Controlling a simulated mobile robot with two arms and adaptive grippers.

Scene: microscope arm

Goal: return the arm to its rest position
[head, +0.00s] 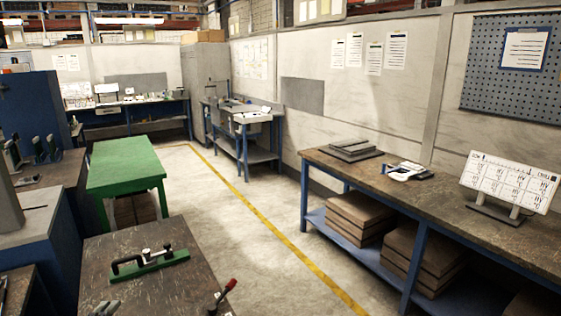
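I cannot clearly make out a microscope arm in the head view. A small white and dark device (408,171) lies low on the right workbench; it is too small to tell what it is or how its parts are set. Neither of my grippers can be made out in the head view.
The right workbench (455,212) also holds grey plates (350,149) and a white sign board (510,182). A near table (195,286) carries a green clamp fixture (150,264) and a red-handled lever (224,293). A green table (125,165) stands behind. The floor between (235,220) is clear.

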